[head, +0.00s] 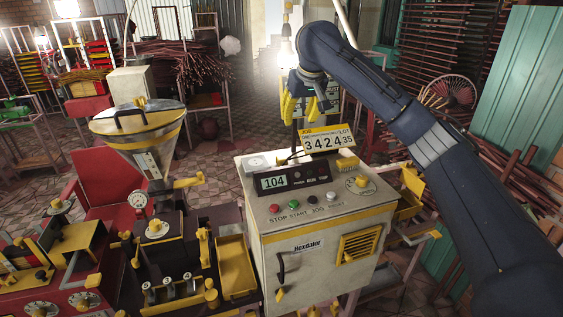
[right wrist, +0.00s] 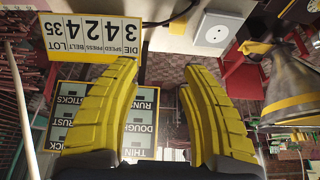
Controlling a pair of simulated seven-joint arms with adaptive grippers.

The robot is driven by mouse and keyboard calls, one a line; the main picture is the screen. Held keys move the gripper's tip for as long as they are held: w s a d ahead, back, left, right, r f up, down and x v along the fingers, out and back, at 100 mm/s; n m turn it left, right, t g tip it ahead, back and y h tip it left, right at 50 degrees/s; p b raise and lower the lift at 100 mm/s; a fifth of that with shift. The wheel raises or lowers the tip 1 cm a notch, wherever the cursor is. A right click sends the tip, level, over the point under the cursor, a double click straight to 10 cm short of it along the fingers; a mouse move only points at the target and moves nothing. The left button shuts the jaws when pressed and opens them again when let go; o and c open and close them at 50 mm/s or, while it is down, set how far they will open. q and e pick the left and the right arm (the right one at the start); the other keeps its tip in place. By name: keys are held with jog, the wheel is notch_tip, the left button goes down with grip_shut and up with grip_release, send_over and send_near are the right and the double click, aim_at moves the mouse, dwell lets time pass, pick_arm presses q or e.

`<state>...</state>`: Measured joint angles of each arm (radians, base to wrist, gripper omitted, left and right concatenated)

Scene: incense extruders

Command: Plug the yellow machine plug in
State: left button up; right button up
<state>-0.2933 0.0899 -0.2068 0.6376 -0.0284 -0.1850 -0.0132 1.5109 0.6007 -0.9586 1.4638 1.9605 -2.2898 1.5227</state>
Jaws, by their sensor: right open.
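My right gripper (head: 303,108) hangs above the back of the grey and yellow Hexdator control box (head: 315,222), fingers pointing down. In the right wrist view its two yellow fingers (right wrist: 158,78) are apart with nothing between them. I cannot pick out the yellow machine plug for certain. A small yellow ribbed block (head: 346,160) sits on the box top, right of the display; I cannot tell if it is the plug. A pale square plate with a round centre (head: 258,162) lies at the box top's left; it also shows in the right wrist view (right wrist: 212,34). My left gripper is out of view.
A yellow number sign (head: 327,139) stands at the box's back edge, close below the gripper. A green label board (right wrist: 98,118) is near the fingers. A hopper machine (head: 140,130) stands left, with a red chair (head: 105,178) behind it. Racks fill the background.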

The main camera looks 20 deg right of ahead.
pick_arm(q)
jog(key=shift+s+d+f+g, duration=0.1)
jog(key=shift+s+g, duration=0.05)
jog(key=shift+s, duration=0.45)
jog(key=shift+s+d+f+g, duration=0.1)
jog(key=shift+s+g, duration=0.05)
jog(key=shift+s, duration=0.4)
pick_arm(e)
jog(key=a, duration=0.1)
jog(key=s+a, duration=0.1)
jog(key=a, duration=0.1)
jog(key=shift+s+a+f+g, duration=0.15)
jog(key=shift+a+f+g, duration=0.15)
jog(key=shift+f, duration=0.05)
jog(key=shift+f, duration=0.1)
send_near(282, 157)
jog(key=x, duration=0.5)
jog(key=shift+f, duration=0.1)
jog(key=shift+x, duration=2.6)
jog(key=c, duration=0.9)
